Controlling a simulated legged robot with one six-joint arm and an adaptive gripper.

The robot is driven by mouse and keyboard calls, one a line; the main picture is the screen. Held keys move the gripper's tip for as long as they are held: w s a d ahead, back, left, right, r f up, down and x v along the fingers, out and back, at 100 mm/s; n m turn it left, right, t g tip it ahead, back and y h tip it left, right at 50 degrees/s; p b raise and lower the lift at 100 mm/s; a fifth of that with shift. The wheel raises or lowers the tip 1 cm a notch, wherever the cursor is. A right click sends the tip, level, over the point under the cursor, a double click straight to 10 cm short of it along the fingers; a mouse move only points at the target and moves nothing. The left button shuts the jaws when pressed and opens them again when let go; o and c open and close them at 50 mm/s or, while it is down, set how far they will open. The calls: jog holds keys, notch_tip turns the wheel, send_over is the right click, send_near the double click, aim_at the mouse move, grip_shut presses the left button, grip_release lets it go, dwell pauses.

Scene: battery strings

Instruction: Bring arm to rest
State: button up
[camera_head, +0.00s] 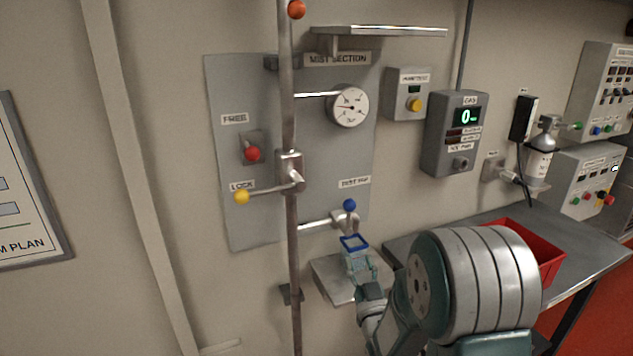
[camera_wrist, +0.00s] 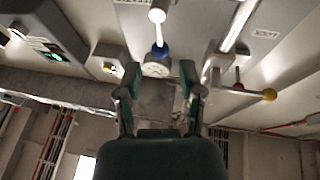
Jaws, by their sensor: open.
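My gripper (camera_head: 354,243) is in front of the grey wall panel, just below the blue-knobbed test tap (camera_head: 349,205). In the wrist view my gripper (camera_wrist: 157,75) has its two fingers apart with nothing held between them. The blue knob (camera_wrist: 160,52) shows beyond and between the fingertips there. In the head view the knob and the fingers look apart. My arm comes up from the lower right, and its large ribbed joint fills the lower right of the head view.
A vertical pipe (camera_head: 291,230) with a yellow-knobbed lever (camera_head: 242,197) stands left of my gripper. A small metal shelf (camera_head: 335,280) is below it. A red bin (camera_head: 545,255) sits on the bench (camera_head: 590,262) behind my arm. A gas meter (camera_head: 455,135) hangs on the wall.

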jog(key=s+d+r+m+g+h, duration=0.1)
jog(key=s+d+r+g+h, duration=0.1)
jog(key=s+r+g, duration=0.45)
jog(key=s+g, duration=0.9)
jog(key=s, duration=1.4)
jog(key=shift+s+a+f+m+h, duration=0.2)
jog(key=shift+s+m+h, duration=0.1)
jog(key=shift+s, duration=0.05)
